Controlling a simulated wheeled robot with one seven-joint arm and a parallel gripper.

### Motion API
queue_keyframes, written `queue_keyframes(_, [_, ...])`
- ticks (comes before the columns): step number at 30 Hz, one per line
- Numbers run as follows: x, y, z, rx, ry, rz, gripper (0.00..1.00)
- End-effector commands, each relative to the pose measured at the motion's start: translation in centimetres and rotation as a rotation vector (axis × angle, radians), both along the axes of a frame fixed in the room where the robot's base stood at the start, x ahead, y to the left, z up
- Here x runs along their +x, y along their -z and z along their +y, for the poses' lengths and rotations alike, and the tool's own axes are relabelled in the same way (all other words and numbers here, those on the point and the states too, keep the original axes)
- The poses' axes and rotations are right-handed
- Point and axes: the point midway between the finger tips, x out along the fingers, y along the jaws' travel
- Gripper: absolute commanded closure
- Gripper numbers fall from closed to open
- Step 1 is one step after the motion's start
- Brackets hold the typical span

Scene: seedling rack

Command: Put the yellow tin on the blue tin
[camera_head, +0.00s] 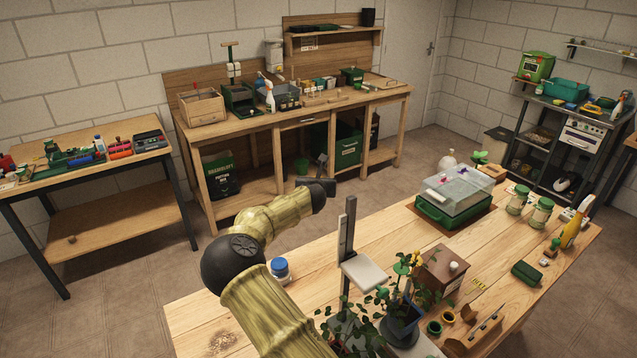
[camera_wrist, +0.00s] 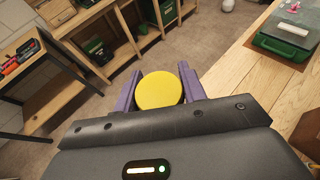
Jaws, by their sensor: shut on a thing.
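The yellow tin (camera_wrist: 158,91) shows as a round yellow top in the wrist view. My gripper (camera_wrist: 160,80) is shut on it, with a purple finger on each side. The tin is held up, seen against the floor and to the left of the wooden table's edge. In the head view I cannot make out the tin; the dark end of my arm hides it or it is too small to tell. A small round container with a blue top and pale band, seemingly the blue tin (camera_head: 281,268), stands on the near table beside my arm. Nothing is seen on top of it.
The near table (camera_head: 215,313) holds a post with a pale plate (camera_head: 364,273), leafy plants (camera_head: 400,310), a brown box (camera_head: 441,272) and a green tray with a clear lid (camera_head: 455,203). Clear wood lies behind the post. A workbench (camera_head: 290,122) stands along the wall.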

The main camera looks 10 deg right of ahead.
Motion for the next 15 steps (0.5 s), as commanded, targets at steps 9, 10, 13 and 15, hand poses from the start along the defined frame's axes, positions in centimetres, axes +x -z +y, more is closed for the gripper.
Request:
queue_keyframes(9, [0.0, -5.8, 0.0, 0.000, 0.000, 0.000, 0.82])
queue_keyframes(10, [0.0, -6.1, 0.0, 0.000, 0.000, 0.000, 0.82])
queue_keyframes(13, [0.0, -7.0, 0.0, 0.000, 0.000, 0.000, 0.82])
queue_keyframes(15, [0.0, -7.4, 0.0, 0.000, 0.000, 0.000, 0.82])
